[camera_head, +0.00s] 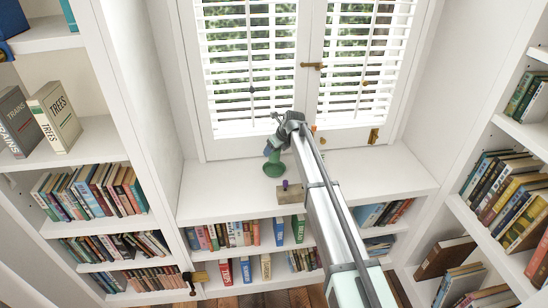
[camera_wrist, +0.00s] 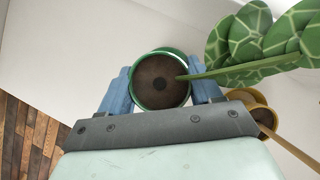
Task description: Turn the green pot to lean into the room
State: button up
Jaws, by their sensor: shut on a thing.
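The green pot (camera_head: 274,166) stands on the white window ledge, in front of the shuttered window in the head view. In the wrist view I look down into the green pot (camera_wrist: 163,50), which has dark soil in it. A green stem leans from the soil to the right and ends in large patterned leaves (camera_wrist: 277,35). My gripper (camera_wrist: 161,88) is shut on the pot, with one blue finger on each side. In the head view my gripper (camera_head: 271,147) is at the pot's top, and my arm hides part of the ledge.
An ochre pot (camera_wrist: 262,128) with a stem is close by at the right in the wrist view. A small block with a purple knob (camera_head: 288,193) sits near the ledge's front edge. Bookshelves flank both sides. The ledge's left part (camera_head: 215,190) is clear.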

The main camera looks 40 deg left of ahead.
aim_at(272, 156)
notch_tip(272, 156, up, 7)
jog(key=shift+f, duration=0.15)
dwell(0.7)
jog(key=shift+s+a, duration=0.1)
jog(key=f, duration=0.1)
jog(key=s+f, duration=0.1)
jog(key=f, duration=0.1)
jog(key=s+f, duration=0.1)
jog(key=f, duration=0.1)
jog(key=shift+s+a+f, duration=0.15)
jog(key=shift+m, duration=0.3)
jog(key=f, duration=0.4)
jog(key=shift+d+f, duration=0.25)
jog(key=shift+d, duration=0.1)
jog(key=shift+w+r+m+t, duration=0.15)
jog(key=shift+w+m+t, duration=0.55)
jog(key=shift+w+m, duration=0.35)
jog(key=shift+w+a+r+m+t+h, duration=0.1)
jog(key=shift+w+m+t+h, duration=0.25)
jog(key=shift+m, duration=0.3)
jog(key=shift+s, duration=0.1)
jog(key=shift+f, duration=1.5)
